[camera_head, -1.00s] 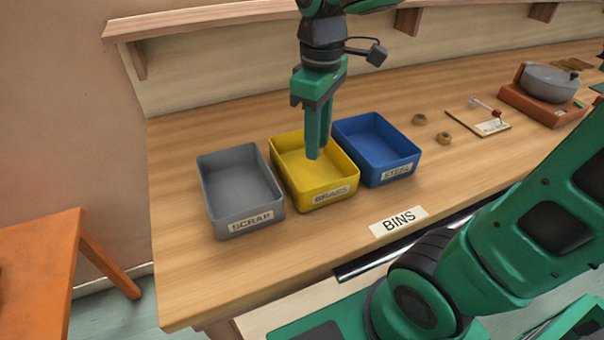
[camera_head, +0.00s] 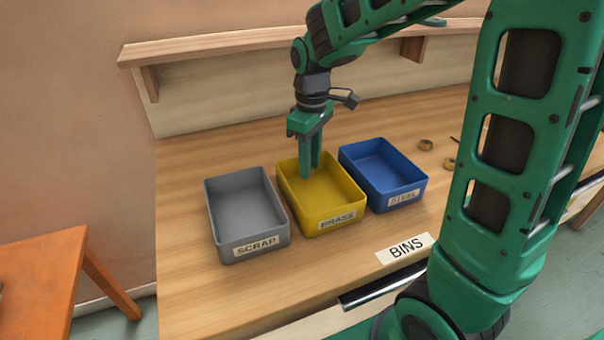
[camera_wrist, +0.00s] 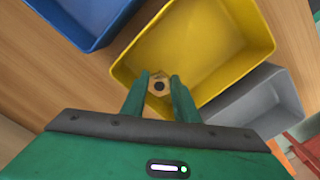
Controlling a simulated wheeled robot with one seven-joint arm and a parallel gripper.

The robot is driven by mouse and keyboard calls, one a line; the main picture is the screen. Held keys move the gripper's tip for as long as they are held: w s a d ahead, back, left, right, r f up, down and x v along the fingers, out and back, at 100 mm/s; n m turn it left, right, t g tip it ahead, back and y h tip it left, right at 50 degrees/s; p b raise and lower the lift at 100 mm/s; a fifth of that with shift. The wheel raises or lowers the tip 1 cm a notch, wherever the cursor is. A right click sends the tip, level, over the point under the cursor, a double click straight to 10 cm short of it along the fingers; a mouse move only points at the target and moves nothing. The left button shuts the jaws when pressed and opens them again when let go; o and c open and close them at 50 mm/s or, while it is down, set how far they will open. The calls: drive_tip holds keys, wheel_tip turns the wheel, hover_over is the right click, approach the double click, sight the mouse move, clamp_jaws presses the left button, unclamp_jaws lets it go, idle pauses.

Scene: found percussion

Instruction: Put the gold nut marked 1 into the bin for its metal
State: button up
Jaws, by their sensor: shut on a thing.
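My gripper (camera_head: 312,170) points down over the yellow bin labelled BRASS (camera_head: 337,228), its fingertips at or just inside the bin's opening. In the wrist view, my gripper (camera_wrist: 158,86) is shut on a small gold nut (camera_wrist: 158,76) with a dark hole, and the yellow bin's floor (camera_wrist: 205,50) shows beyond it. The mark on the nut cannot be read. In the head view the nut is hidden by the fingers. The yellow bin looks empty where I can see into it.
A grey bin labelled SCRAP (camera_head: 247,247) stands left of the yellow bin, and a blue bin labelled STEEL (camera_head: 404,198) stands right. A wooden ledge (camera_head: 200,48) runs behind.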

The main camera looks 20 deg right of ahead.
drive_tip(key=shift+f, duration=1.65)
drive_tip(key=o, duration=1.1)
drive_tip(key=shift+f, duration=0.15)
